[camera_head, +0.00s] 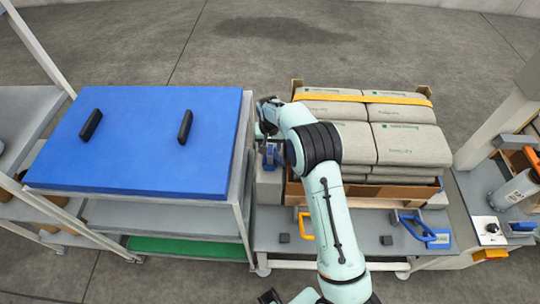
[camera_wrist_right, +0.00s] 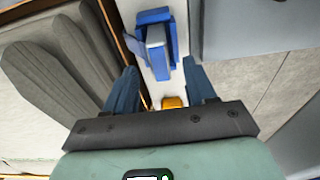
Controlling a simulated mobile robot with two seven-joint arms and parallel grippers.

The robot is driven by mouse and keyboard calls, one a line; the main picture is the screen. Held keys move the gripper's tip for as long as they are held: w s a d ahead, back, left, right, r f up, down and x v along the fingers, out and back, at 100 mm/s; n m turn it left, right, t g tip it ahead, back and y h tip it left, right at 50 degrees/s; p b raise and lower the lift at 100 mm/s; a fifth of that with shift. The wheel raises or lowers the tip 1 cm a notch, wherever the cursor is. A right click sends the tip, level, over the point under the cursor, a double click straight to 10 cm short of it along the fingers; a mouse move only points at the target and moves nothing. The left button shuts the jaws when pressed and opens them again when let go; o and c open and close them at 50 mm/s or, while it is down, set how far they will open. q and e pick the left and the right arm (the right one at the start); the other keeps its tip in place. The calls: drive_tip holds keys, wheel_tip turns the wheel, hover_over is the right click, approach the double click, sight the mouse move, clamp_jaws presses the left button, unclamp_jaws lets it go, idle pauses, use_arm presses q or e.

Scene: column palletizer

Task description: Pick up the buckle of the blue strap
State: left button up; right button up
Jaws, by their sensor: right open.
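The blue buckle (camera_wrist_right: 152,38) lies on a pale narrow surface beside the stacked sacks, at the top middle of the right wrist view. My right gripper (camera_wrist_right: 162,88) is open, with its two dark blue fingers spread and nothing between them. The buckle shows just beyond the fingertips, roughly in line with the gap. In the head view, blue parts (camera_head: 269,156) show under my right wrist at the left side of the stack; I cannot tell buckle from fingers there. No blue strap can be made out over the sacks.
Grey sacks (camera_head: 408,145) fill a brown carton under an orange strap (camera_head: 360,98), right of my gripper. A cart with a blue top (camera_head: 150,140) stands close on the left. An orange handle (camera_head: 306,226) and a blue handle (camera_head: 418,231) are at the front.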

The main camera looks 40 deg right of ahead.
sight(270, 150)
drive_tip(key=f, duration=0.4)
drive_tip(key=shift+w+d+f, duration=0.2)
drive_tip(key=shift+w+f, duration=0.05)
drive_tip(key=shift+f, duration=0.15)
drive_tip(key=c, duration=1)
clamp_jaws()
drive_tip(key=shift+r, duration=0.15)
